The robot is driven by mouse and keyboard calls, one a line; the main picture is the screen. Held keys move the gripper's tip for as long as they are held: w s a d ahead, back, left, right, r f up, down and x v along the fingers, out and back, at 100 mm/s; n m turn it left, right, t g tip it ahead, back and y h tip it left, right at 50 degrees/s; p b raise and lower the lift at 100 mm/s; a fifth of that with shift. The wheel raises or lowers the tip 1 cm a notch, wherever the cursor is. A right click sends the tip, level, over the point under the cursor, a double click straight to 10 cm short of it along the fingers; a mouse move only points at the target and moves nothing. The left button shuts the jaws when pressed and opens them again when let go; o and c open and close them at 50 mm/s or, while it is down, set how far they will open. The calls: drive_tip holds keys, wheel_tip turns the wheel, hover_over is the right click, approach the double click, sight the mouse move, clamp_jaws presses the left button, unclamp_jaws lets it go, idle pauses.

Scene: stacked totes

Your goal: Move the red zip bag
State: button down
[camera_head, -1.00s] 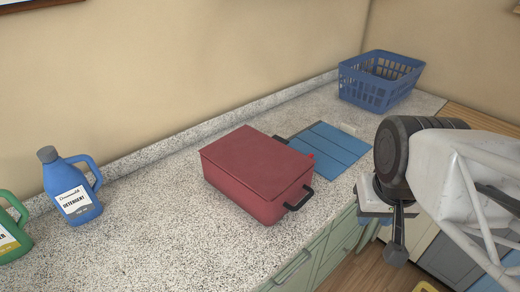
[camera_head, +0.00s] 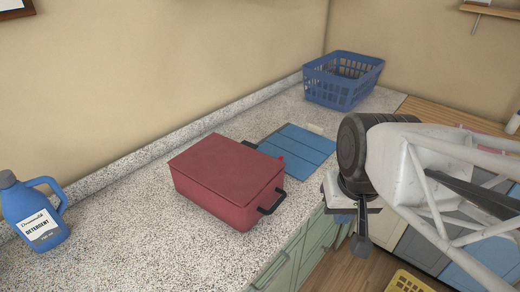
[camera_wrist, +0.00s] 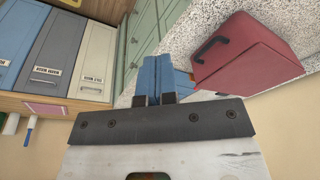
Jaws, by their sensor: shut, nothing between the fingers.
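No thing in view is clearly a red zip bag. A red lidded box with black handles (camera_head: 225,180) sits on the speckled counter, and it also shows at upper right in the wrist view (camera_wrist: 248,58). A small red bit (camera_head: 281,158) shows behind its right corner, against a flat blue panel (camera_head: 303,147); I cannot tell what it belongs to. My gripper (camera_head: 362,243) hangs to the right of the box, past the counter's front edge. In the wrist view its two blue fingertips (camera_wrist: 157,75) are together with nothing between them, apart from the box.
A blue basket (camera_head: 343,82) stands at the back of the counter. A blue detergent bottle (camera_head: 35,212) stands at the left. Green cabinet fronts (camera_head: 295,255) drop below the counter edge. A yellow basket (camera_head: 408,282) is on the floor.

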sight(283, 160)
drive_tip(key=w+a+f+m+g+y, duration=0.1)
drive_tip(key=w+a+f+m+y, duration=0.3)
drive_tip(key=w+f+m+y, duration=0.55)
drive_tip(key=w+d+f+m+t+y, duration=0.3)
drive_tip(key=w+d+m+t, duration=0.7)
drive_tip(key=m, duration=0.6)
drive_tip(key=shift+w+d+f+t, duration=0.15)
drive_tip(key=shift+w+f+t, duration=0.35)
drive_tip(key=shift+w+t, duration=0.1)
drive_tip(key=shift+w+m, duration=0.15)
drive_tip(key=shift+m, duration=0.1)
drive_tip(key=shift+x, duration=6.95)
